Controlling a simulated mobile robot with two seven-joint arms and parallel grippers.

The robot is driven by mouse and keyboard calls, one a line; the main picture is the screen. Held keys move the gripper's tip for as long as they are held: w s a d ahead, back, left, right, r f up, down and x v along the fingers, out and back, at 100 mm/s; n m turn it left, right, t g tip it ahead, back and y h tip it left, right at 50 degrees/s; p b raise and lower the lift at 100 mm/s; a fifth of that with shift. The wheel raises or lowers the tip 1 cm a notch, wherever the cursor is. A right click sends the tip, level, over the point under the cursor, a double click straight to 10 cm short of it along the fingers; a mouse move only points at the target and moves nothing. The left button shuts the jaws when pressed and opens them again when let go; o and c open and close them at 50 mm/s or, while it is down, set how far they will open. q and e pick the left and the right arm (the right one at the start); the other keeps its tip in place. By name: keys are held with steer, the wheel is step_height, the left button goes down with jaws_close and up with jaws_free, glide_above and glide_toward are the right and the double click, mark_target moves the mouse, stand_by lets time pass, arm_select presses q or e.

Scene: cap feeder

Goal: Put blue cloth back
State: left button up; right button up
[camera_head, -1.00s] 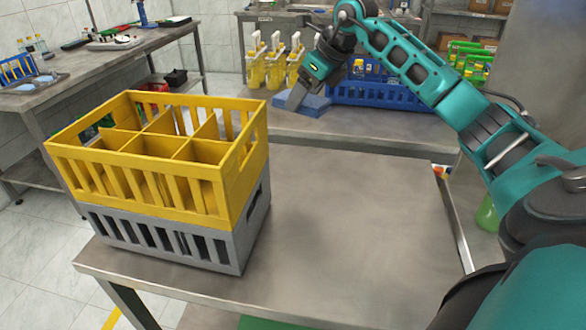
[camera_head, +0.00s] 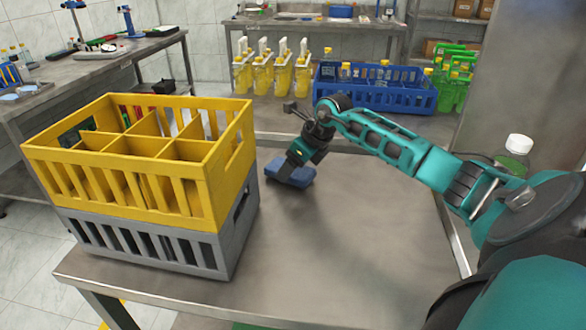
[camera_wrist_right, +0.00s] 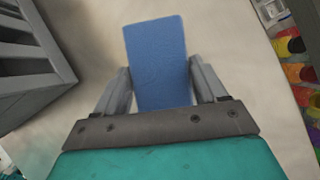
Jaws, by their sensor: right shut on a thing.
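The blue cloth (camera_head: 298,176) is a small folded block in the head view, at or just above the near steel table, right of the stacked crates. In the right wrist view the cloth (camera_wrist_right: 158,62) lies between the two grey fingers. My right gripper (camera_head: 290,178) points down and is shut on the cloth. It also shows in the right wrist view (camera_wrist_right: 160,88). I cannot tell whether the cloth touches the table. My left gripper is not in view.
A yellow divided crate (camera_head: 120,205) sits on a grey crate (camera_head: 150,247) at the table's left. The near table (camera_head: 320,270) is clear in front and right of the gripper. Behind stand yellow dispensers (camera_head: 265,75) and a blue crate (camera_head: 400,100) with bottles.

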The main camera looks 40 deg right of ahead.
steer(key=shift+f, duration=0.4)
steer(key=o, duration=1)
steer(key=shift+f, duration=0.1)
steer(key=shift+d+r, duration=0.1)
steer(key=shift+r, duration=0.2)
arm_select(q)
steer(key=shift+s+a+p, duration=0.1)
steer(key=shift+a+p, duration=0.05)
steer(key=shift+p, duration=0.2)
arm_select(e)
steer(key=v, duration=1.1)
steer(key=shift+s+r, duration=0.25)
steer(key=shift+r, duration=0.05)
